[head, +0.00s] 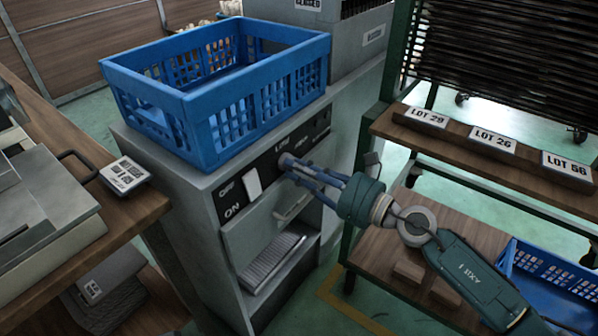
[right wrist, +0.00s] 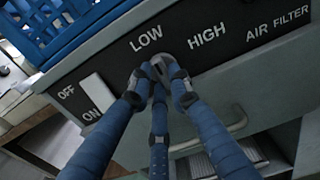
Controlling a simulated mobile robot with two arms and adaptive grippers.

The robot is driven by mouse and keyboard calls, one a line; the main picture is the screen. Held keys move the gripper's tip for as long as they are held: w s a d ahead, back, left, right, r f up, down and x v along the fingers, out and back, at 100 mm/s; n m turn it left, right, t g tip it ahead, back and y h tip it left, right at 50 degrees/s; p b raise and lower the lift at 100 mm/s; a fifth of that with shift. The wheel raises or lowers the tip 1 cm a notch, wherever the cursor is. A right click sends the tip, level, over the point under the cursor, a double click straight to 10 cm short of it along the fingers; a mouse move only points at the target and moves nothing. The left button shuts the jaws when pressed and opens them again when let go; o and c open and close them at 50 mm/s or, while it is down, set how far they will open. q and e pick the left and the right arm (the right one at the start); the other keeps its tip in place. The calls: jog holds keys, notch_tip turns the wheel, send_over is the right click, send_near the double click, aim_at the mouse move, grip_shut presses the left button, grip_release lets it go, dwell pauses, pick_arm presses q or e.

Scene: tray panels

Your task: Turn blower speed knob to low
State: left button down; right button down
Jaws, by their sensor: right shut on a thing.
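The blower speed knob (right wrist: 157,65) is a small grey knob on a black control panel (right wrist: 255,45), below and between the LOW and HIGH labels in the right wrist view. My right gripper (head: 287,163) has its blue fingers closed around the knob from the front, and its fingertips (right wrist: 160,77) touch it on both sides. The fingers hide most of the knob, so I cannot tell exactly where it points. In the head view the knob is almost wholly covered. My left gripper is not in view.
A white rocker switch (head: 252,184) sits left of the knob, between OFF and ON. A blue crate (head: 205,115) stands on the grey cabinet above the panel. A handle (head: 293,207) juts out below. A wooden shelf rack (head: 465,150) with lot labels stands close on the right.

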jog(key=shift+f, duration=0.1)
dwell(0.4)
jog(key=c, duration=1.9)
grip_release()
jog(key=shift+o, duration=0.2)
jog(key=shift+d, duration=0.1)
jog(key=v, duration=1.2)
